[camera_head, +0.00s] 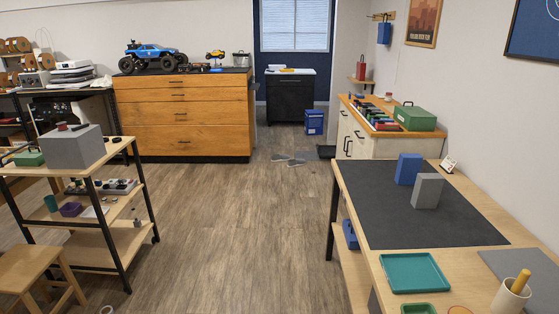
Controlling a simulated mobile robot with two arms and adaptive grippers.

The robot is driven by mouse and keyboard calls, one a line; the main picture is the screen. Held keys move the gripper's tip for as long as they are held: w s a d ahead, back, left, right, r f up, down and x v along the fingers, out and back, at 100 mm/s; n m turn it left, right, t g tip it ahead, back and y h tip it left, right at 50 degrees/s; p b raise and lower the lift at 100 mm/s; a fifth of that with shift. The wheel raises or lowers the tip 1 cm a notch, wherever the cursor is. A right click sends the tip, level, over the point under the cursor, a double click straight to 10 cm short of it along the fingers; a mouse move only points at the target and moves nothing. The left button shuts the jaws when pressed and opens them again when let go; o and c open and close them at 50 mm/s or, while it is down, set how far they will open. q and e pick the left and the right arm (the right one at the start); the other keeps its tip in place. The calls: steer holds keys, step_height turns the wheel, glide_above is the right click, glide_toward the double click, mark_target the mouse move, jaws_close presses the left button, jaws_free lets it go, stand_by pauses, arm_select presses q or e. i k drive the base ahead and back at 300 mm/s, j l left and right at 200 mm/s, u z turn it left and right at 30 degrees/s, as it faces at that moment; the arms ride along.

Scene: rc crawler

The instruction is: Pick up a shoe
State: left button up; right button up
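No shoe can be made out for certain. Small dark grey, flat-looking shapes (290,160) lie on the floor in the back middle, in front of the doorway. They are too small to tell whether they are shoes. Neither of my grippers shows in the head view, so nothing is seen held or touched.
A workbench (480,225) with a dark mat stands at right, a shelf cart (112,205) and stool (28,262) at left. A wooden drawer cabinet (183,125) is behind. A blue box (313,122) stands on the floor at the back. The middle floor is clear.

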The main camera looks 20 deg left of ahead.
mark_target(275, 158)
steer(key=i+j, duration=0.2)
steer(key=j, duration=0.15)
steer(key=i+j, duration=0.25)
steer(key=j, duration=0.15)
steer(key=i+j+u, duration=0.1)
steer(key=j, duration=0.25)
steer(key=i+j+u, duration=0.25)
steer(key=i, duration=0.95)
steer(key=i+j+u, duration=0.2)
steer(key=i, duration=1)
steer(key=i+z, duration=0.1)
steer(key=i, duration=0.7)
steer(key=i+z, duration=0.1)
steer(key=i, duration=0.65)
steer(key=i+j, duration=0.15)
steer(key=i, duration=0.65)
steer(key=z, duration=0.05)
